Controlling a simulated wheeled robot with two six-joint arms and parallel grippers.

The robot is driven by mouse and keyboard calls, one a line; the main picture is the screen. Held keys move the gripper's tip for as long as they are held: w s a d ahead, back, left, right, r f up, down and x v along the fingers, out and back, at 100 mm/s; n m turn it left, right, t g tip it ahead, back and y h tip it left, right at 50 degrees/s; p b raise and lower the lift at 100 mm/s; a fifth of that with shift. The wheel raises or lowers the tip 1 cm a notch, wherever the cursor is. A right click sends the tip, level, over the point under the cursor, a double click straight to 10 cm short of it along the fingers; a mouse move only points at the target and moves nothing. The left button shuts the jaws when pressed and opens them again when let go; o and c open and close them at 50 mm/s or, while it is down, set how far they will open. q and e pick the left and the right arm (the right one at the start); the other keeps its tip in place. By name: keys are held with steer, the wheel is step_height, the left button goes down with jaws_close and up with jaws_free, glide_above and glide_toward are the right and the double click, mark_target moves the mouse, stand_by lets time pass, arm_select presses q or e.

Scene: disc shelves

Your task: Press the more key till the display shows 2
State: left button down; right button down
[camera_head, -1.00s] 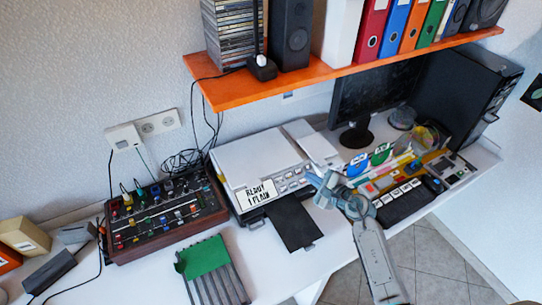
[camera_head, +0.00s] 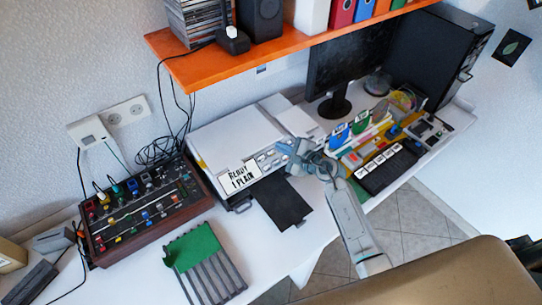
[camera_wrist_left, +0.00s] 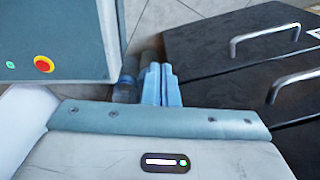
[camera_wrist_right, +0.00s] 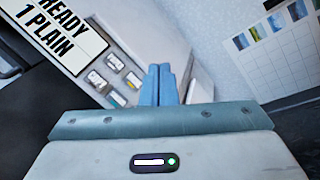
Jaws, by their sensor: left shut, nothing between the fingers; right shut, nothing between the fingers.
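The printer (camera_head: 232,137) stands on the white desk below the orange shelf. Its white display (camera_head: 240,177) reads "READY 1 PLAIN"; in the right wrist view the display (camera_wrist_right: 62,38) is close and cut off at left. My right gripper (camera_head: 284,147) is shut and empty at the right end of the panel. In the right wrist view its fingertips (camera_wrist_right: 159,72) cover part of the panel; contact is unclear. My left gripper (camera_wrist_left: 157,72) is shut and empty, away from the desk.
A dark tray (camera_head: 285,203) sticks out of the printer front. A brown rounded surface (camera_head: 450,275) fills the lower right. Dark drawers (camera_wrist_left: 230,40) show in the left wrist view.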

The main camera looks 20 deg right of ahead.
mark_target(271, 153)
steer(key=f+b, duration=0.1)
steer(key=w+f+b, duration=0.1)
steer(key=f+b, duration=0.1)
steer(key=f, duration=0.1)
steer(key=shift+w+a, duration=0.3)
steer(key=shift+w, duration=0.05)
steer(key=shift+w+a+f+b, duration=0.15)
steer(key=shift+w+f+b, duration=0.3)
steer(key=shift+f+b, duration=0.15)
stand_by(1.2)
steer(key=shift+w+a+f+b, duration=0.1)
steer(key=shift+w+f+b, duration=0.1)
steer(key=shift+f+b, duration=0.25)
steer(key=shift+w+f+b, duration=0.15)
steer(key=shift+f+b, duration=0.1)
steer(key=shift+b, duration=0.3)
stand_by(0.5)
steer(key=shift+r, duration=0.1)
steer(key=shift+s+r+p, duration=0.4)
steer(key=shift+r+p, duration=0.25)
steer(key=shift+p, duration=0.05)
